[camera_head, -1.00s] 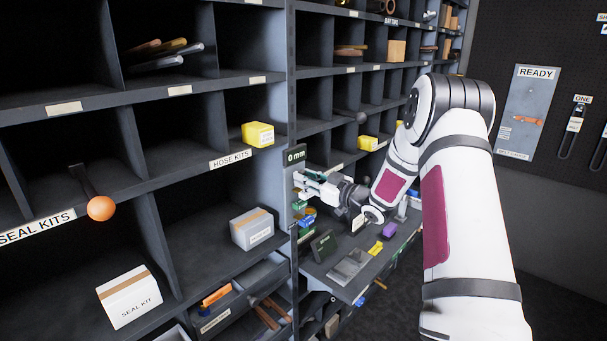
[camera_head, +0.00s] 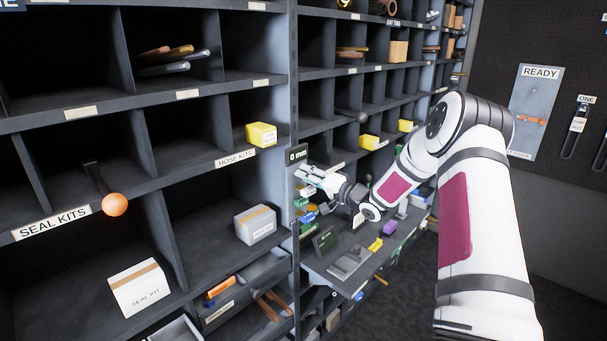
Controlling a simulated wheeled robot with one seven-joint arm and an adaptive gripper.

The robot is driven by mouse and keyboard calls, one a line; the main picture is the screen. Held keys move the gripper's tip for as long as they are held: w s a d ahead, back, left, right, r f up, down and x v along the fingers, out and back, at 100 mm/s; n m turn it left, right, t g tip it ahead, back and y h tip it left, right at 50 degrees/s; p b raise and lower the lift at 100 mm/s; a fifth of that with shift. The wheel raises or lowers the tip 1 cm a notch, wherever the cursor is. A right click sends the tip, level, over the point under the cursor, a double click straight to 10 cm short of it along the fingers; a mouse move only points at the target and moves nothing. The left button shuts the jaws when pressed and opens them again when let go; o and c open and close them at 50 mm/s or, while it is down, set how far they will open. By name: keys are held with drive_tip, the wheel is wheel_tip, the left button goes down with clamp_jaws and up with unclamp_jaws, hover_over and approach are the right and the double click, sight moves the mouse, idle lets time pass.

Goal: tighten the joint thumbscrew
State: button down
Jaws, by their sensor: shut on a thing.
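My gripper (camera_head: 309,177) is at the upright grey post below a small dark display reading "0 mm" (camera_head: 297,154), at the right end of the near shelving. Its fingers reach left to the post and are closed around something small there. The joint thumbscrew cannot be made out; the fingers cover that spot. My white arm reaches in from the right, over a grey work shelf.
The grey work shelf (camera_head: 333,278) holds green, blue, yellow and purple small items close below my gripper. Pigeonholes to the left hold a yellow box (camera_head: 261,135) and white kit boxes (camera_head: 139,288). An orange ball-ended lever (camera_head: 115,204) juts out.

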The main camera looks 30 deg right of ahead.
drive_tip(key=shift+m, duration=0.7)
drive_tip(key=c, duration=1.4)
unclamp_jaws()
drive_tip(key=shift+p+v, duration=0.75)
drive_tip(key=shift+v, duration=2.25)
